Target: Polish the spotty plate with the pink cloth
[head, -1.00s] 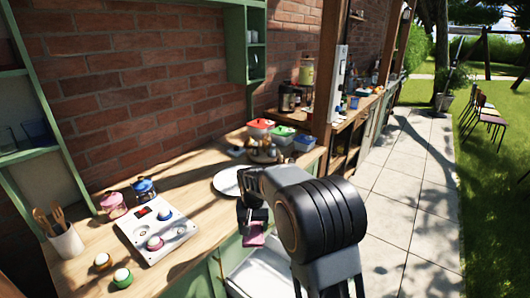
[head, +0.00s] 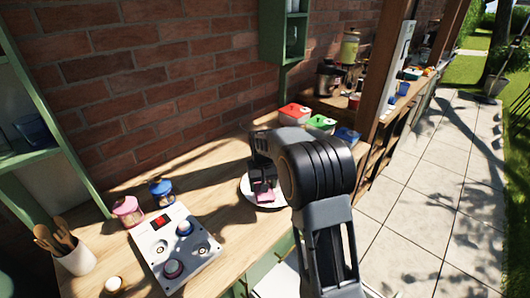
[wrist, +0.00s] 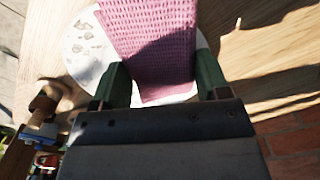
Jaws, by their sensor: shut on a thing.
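The plate (head: 247,190) is white and round and lies flat on the wooden counter. In the wrist view the plate (wrist: 82,62) has several grey smudgy spots on its bare left part. My gripper (head: 262,182) is over the plate and shut on the pink cloth (head: 265,197). In the wrist view the woven cloth (wrist: 155,40) sits between the two green fingers of my gripper (wrist: 160,82) and hides the middle of the plate. I cannot tell whether the cloth touches the plate.
A white panel with knobs (head: 166,249), a pink jar (head: 127,211) and a blue jar (head: 162,192) stand to the left. Red (head: 294,113), green (head: 321,123) and blue (head: 347,136) lidded boxes stand behind. Small brown and blue items (wrist: 42,120) lie near the plate.

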